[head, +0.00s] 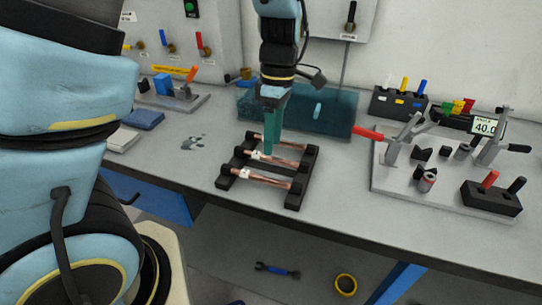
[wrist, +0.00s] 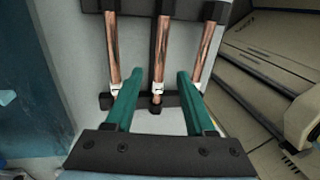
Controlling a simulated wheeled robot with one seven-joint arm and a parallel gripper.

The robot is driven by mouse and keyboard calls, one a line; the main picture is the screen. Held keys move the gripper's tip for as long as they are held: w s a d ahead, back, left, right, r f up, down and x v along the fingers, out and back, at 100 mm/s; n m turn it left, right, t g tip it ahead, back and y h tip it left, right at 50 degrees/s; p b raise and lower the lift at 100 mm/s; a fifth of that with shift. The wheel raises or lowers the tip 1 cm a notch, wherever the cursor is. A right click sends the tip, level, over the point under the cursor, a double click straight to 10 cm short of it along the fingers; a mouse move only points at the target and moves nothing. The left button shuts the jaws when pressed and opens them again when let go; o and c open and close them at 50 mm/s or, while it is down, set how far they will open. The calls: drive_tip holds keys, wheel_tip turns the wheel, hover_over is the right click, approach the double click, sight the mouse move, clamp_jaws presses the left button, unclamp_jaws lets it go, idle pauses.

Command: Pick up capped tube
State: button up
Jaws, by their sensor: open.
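Several copper tubes lie side by side across a black rack on the bench. The front tube (head: 268,180) has a white piece near its left end, and so does the middle tube (head: 279,160).
The black rack (head: 299,195) stands near the bench's front edge. A teal translucent bin (head: 335,115) is behind it. A fixture plate with red-handled clamp (head: 369,133) lies to the right. A blue block and cloth (head: 143,119) are left.

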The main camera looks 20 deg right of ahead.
sight(271, 159)
drive_tip(key=shift+s+a+f, duration=0.1)
drive_tip(key=shift+a+f, duration=0.05)
drive_tip(key=shift+f, duration=0.7)
drive_tip(key=shift+s+a+f, duration=0.1)
drive_tip(key=shift+f, duration=0.7)
clamp_jaws()
